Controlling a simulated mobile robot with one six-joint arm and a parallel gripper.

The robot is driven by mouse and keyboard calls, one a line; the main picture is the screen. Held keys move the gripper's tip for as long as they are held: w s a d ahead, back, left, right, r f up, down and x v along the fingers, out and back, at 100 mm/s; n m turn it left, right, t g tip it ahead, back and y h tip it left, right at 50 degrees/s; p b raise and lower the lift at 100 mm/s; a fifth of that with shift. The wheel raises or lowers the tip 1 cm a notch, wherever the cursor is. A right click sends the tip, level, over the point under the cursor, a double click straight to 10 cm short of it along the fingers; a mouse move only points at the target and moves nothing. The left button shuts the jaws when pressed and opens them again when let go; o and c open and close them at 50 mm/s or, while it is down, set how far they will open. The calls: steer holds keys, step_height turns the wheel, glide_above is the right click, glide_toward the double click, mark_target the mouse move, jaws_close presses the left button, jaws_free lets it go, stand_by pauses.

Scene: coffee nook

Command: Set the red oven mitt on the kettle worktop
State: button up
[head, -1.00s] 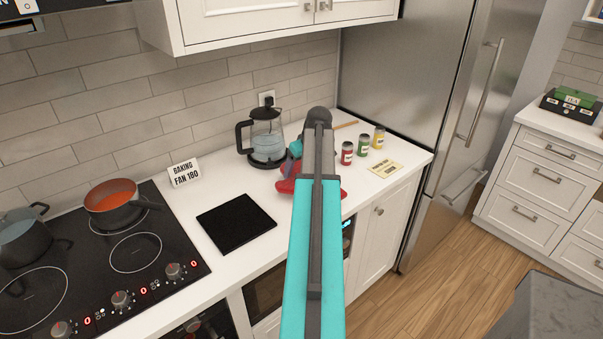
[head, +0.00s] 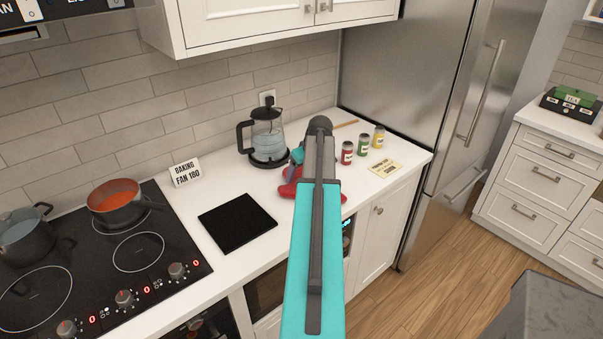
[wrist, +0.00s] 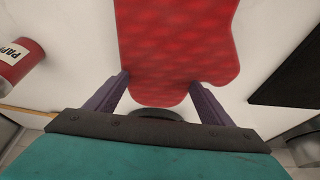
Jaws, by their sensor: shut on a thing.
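The red oven mitt (head: 287,190) is at the kettle worktop (head: 215,182), partly hidden behind my arm in the head view. In the wrist view the quilted mitt (wrist: 178,45) runs between the two purple fingers of my gripper (wrist: 160,97), which is shut on it. The mitt is low over the white top, in front of the glass kettle (head: 267,138). I cannot tell whether it rests on the surface. In the head view my arm hides most of the gripper.
Several spice jars, one a red-labelled jar (head: 347,153), and a yellow card (head: 385,169) are right of the mitt. A black mat (head: 237,223) lies left, with a sign (head: 186,173) behind it. The hob (head: 100,262) holds pots. Bare worktop lies between the mat and kettle.

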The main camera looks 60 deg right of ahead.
steer(key=shift+f, duration=0.35)
steer(key=o, duration=1.1)
steer(key=shift+c, duration=0.2)
steer(key=shift+r, duration=0.15)
steer(key=b+v, duration=0.3)
steer(key=v, duration=0.8)
steer(key=shift+s+r, duration=0.3)
steer(key=shift+r, duration=0.05)
steer(key=shift+a, duration=0.1)
